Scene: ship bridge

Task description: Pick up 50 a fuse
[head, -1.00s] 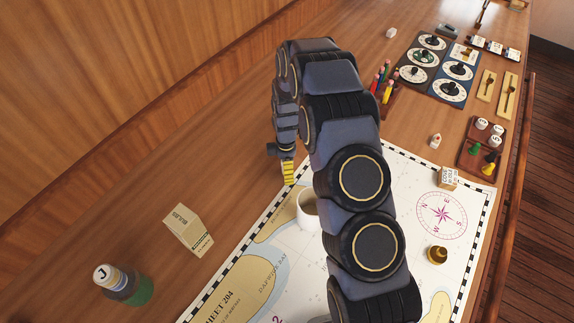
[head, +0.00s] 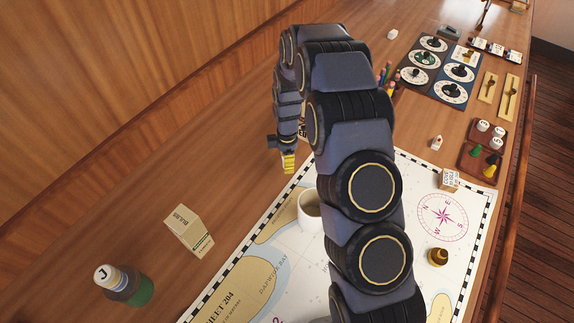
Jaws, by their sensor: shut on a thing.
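My gripper (head: 289,165) points down over the wooden counter, left of the chart's top edge, in the head view. Its yellow, ribbed fingertip area shows side-on. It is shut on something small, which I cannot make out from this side. I cannot read a 50 A marking on any item here. A small white piece (head: 437,142) stands on the counter beyond the chart.
A white mug (head: 308,208) stands on the chart (head: 283,262), partly behind my arm. A carton (head: 188,230) and a bottle marked J (head: 122,284) stand at left. A printed block (head: 450,179), a brass piece (head: 437,256) and a peg tray (head: 468,160) are at right.

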